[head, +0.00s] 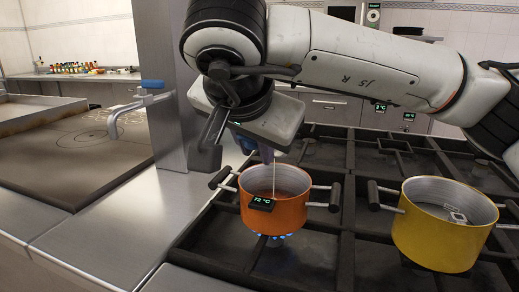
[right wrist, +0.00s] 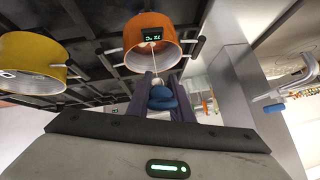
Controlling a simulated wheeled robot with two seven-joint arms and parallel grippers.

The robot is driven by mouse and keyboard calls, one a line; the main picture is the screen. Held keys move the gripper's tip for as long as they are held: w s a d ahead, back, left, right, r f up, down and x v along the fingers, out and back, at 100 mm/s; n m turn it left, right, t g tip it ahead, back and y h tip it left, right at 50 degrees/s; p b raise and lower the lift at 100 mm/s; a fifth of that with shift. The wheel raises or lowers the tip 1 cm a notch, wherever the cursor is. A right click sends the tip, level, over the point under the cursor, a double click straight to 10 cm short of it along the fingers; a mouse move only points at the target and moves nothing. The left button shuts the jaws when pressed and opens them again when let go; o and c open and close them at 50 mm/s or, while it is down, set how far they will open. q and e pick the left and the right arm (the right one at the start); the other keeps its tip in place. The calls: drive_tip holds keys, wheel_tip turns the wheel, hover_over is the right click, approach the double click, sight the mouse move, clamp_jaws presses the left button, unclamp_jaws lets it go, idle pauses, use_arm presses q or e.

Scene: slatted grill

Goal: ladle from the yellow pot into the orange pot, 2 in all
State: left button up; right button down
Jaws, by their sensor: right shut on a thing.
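The orange pot (head: 290,215) stands upright on the grill over blue flames; it also shows in the right wrist view (right wrist: 133,36). The yellow pot (head: 438,240) stands to its right, and is at the left in the right wrist view (right wrist: 35,62). My right gripper (head: 267,154) is over the orange pot, fingers pointing down. It is shut on the ladle's blue handle end (right wrist: 162,98). The ladle's thin pale shaft (head: 274,178) runs down into the orange pot. Its bowl is hidden, and I cannot tell what it holds. My left gripper is out of view.
A small display reading 72 °C (head: 261,204) is on the orange pot's front. Both pots have side handles that stick out. A metal post (head: 165,90) and a blue-handled tap (head: 150,88) stand to the left. The steel counter (head: 110,240) at front left is clear.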

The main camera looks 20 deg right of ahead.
drive_tip(key=shift+s+a+f+b, duration=0.1)
drive_tip(key=shift+s+f+b, duration=0.05)
drive_tip(key=shift+f+b, duration=0.35)
wheel_tip(320, 180, down, 4)
drive_tip(key=t+h+b, duration=0.2)
drive_tip(key=b, duration=0.3)
drive_tip(key=r+p, duration=0.2)
drive_tip(key=r, duration=0.1)
drive_tip(key=s+a+r+p, duration=0.1)
drive_tip(key=r, duration=0.1)
drive_tip(key=shift+r+p, duration=0.25)
drive_tip(key=shift+p, duration=0.05)
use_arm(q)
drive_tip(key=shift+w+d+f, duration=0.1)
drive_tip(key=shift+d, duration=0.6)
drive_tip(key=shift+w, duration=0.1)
use_arm(e)
drive_tip(key=shift+f, duration=0.1)
